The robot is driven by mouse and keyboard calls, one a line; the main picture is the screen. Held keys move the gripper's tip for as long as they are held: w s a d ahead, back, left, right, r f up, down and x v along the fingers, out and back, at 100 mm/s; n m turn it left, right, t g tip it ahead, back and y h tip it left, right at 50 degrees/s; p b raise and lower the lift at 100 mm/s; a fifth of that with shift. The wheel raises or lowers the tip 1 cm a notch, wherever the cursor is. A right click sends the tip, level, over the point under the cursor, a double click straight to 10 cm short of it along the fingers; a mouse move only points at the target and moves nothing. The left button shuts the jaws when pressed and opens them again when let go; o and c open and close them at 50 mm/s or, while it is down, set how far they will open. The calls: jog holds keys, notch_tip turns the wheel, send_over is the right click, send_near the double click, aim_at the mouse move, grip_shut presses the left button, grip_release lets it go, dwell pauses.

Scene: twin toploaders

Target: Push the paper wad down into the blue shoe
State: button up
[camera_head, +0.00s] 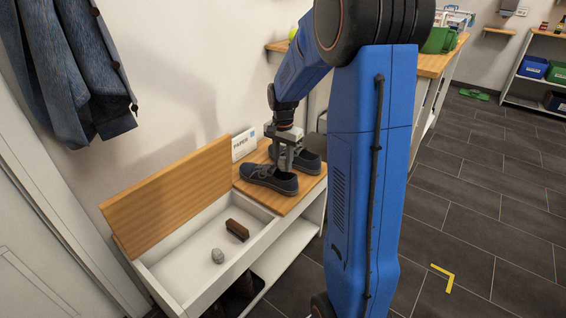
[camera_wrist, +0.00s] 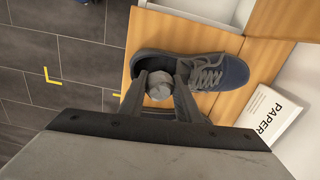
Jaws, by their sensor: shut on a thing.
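The blue shoe (camera_wrist: 222,72), dark with grey laces, lies on the wooden bench top in the wrist view. My gripper (camera_head: 284,166) points down over this shoe. In the wrist view my gripper (camera_wrist: 160,80) is shut on a grey paper wad (camera_wrist: 159,89), held between the fingertips at the shoe's ankle opening. I cannot tell how deep the wad sits. In the head view the held wad is hidden.
Another shoe (camera_head: 308,161) stands just behind. A white box marked PAPER (camera_head: 244,144) is by the wall. The open bench compartment (camera_head: 172,268) at left holds a brown brush (camera_head: 237,230) and a second grey wad (camera_head: 217,256). A raised wooden lid (camera_head: 170,196) stands behind it.

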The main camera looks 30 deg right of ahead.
aim_at(283, 156)
jog(key=o, duration=1.1)
jog(key=shift+r, duration=3.95)
